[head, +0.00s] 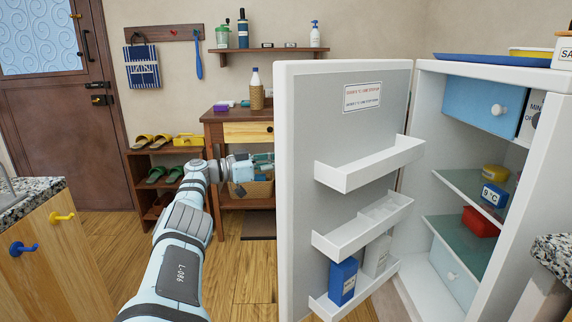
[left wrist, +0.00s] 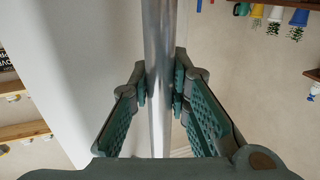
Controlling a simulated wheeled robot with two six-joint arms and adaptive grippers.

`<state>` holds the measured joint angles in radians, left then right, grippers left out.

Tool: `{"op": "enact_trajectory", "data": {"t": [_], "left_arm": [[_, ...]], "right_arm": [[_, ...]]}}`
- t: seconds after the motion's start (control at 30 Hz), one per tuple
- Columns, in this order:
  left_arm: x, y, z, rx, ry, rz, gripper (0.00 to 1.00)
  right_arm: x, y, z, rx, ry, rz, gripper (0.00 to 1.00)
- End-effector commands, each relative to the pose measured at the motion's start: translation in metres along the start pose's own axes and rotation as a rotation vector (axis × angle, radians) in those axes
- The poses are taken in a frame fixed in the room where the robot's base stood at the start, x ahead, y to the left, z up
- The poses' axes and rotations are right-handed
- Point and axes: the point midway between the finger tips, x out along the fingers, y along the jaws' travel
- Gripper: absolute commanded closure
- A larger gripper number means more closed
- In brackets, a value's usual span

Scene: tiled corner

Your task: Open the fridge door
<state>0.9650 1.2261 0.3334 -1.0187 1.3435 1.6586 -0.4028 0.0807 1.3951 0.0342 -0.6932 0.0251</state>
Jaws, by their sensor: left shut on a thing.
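The white fridge (head: 545,150) stands at the right in the head view. Its door (head: 343,130) is swung wide open, with its inner side and shelves facing me. My left gripper (head: 268,162) is at the door's left edge, its tips partly hidden behind the door. In the left wrist view a vertical metal handle bar (left wrist: 158,40) runs between the fingers of my left gripper (left wrist: 160,85), which is shut on it. The door's outer face (left wrist: 90,60) shows beside the bar. My right gripper is not in view.
Door bins (head: 368,163) hold a blue carton (head: 343,281) and a pale carton. A wooden side table (head: 222,130) and shoe rack (head: 140,165) stand behind my left arm. Counters (head: 60,270) flank at left and right. Wooden floor shows left of the door.

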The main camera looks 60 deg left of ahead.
Motion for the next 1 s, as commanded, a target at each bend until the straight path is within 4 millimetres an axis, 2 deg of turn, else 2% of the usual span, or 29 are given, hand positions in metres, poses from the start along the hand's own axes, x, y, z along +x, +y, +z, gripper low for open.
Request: {"op": "enact_trajectory", "data": {"t": [0.03,0.13,0.17,0.37,0.53,0.73,1.0], "left_arm": [[-0.002,-0.001,0.003,-0.001,-0.010,-0.003,0.80],[0.001,0.000,0.003,-0.001,-0.008,0.000,0.64],[0.002,0.001,0.003,-0.001,-0.007,0.002,0.62],[0.007,0.003,0.002,-0.002,-0.005,0.010,0.62],[0.003,0.002,0.003,0.000,-0.007,0.006,0.62],[-0.019,0.001,0.005,0.001,-0.017,0.006,0.62],[-0.065,0.001,0.005,-0.001,-0.020,0.006,0.62]], "right_arm": [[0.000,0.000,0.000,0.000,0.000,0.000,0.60],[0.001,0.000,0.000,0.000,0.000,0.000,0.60],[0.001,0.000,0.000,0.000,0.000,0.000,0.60],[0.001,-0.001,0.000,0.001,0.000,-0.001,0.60],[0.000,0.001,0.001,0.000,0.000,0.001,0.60],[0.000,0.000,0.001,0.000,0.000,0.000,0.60],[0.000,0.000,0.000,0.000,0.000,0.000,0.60]]}}
